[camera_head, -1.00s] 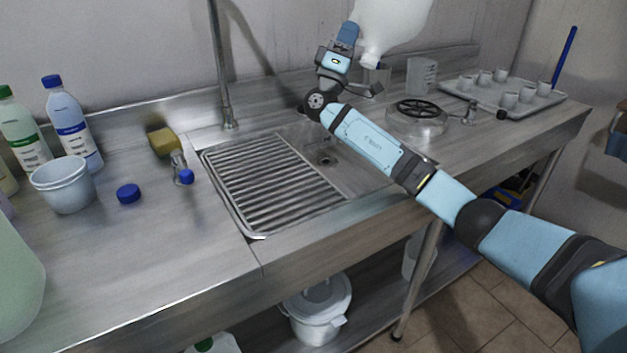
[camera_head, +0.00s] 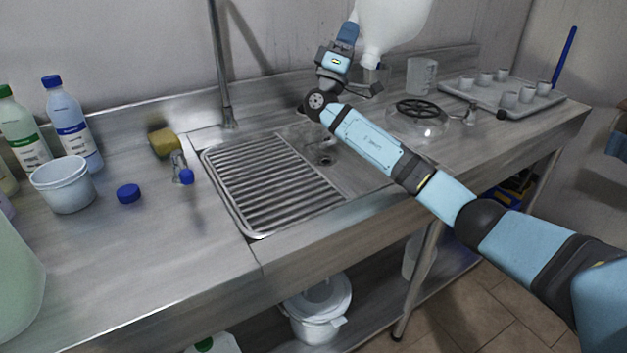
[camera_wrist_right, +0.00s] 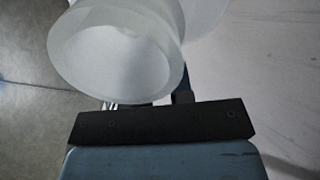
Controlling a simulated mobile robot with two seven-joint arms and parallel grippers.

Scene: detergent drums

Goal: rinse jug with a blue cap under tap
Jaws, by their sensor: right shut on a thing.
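A translucent white jug (camera_head: 392,25) is at the top of the head view, cut off by the frame edge. It is tipped with its neck pointing down, and no cap shows on its mouth. My right gripper (camera_head: 350,38) is shut on the jug above the back of the counter; its fingertips are mostly hidden. In the right wrist view the jug's open, round mouth (camera_wrist_right: 115,65) is close in front of the gripper. A blue cap (camera_head: 128,193) lies on the counter at left. A tall metal pipe (camera_head: 221,70) stands behind the sink (camera_head: 350,160). My left gripper is out of view.
A slatted drainer (camera_head: 270,185) covers the sink's left part. A yellow sponge (camera_head: 164,143), small tap with blue knob (camera_head: 181,167), white tub (camera_head: 63,186) and bottles (camera_head: 72,125) stand left. A clear jug (camera_head: 421,76) and tray of cups (camera_head: 480,92) stand right.

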